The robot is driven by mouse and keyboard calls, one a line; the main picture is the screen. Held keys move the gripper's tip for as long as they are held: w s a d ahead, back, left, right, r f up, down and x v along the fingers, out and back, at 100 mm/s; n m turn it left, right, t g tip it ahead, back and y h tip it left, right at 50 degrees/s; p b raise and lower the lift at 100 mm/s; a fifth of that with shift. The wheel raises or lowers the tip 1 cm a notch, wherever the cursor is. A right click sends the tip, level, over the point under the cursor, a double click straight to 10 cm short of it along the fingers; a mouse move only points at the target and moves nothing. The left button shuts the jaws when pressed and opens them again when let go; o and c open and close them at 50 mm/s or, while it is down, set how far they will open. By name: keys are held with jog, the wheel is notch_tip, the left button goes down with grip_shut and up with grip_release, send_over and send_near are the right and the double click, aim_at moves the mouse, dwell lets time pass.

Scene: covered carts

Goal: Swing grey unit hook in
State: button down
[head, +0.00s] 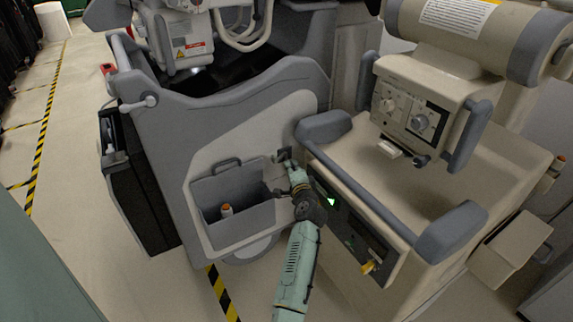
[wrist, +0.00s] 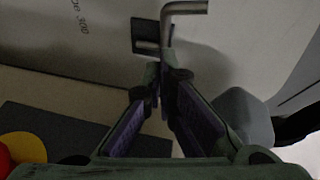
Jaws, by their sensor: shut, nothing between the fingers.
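The grey unit (head: 230,92) stands left of centre in the head view, with a pale side panel facing me. Its hook (wrist: 184,8) is a bent metal rod at the top of the wrist view, with its free arm pointing right. A dark square mount (wrist: 147,47) sits at its foot on the panel; the mount also shows in the head view (head: 284,153). My gripper (wrist: 163,72) is shut and empty, its tips just below the hook's rod. Whether they touch it I cannot tell. In the head view my gripper (head: 289,165) partly hides the hook.
An open grey bin (head: 236,222) on the panel holds an orange-topped item (head: 227,210), left of my gripper. A beige unit (head: 440,190) with grey handles (head: 325,127) stands close on the right. Floor with striped tape (head: 45,120) is free at far left.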

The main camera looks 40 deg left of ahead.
aim_at(275, 163)
jog(key=shift+s+a+f, duration=0.1)
jog(key=shift+a+f, duration=0.1)
jog(key=shift+a, duration=0.95)
jog(key=shift+s+a+r+p, duration=0.1)
jog(key=shift+s+a+p, duration=0.2)
jog(key=shift+a+p, duration=0.25)
jog(key=shift+s+a+p, duration=0.3)
jog(key=shift+a, duration=0.4)
jog(key=shift+s+a, duration=0.15)
jog(key=shift+a, duration=0.35)
jog(key=shift+d, duration=0.1)
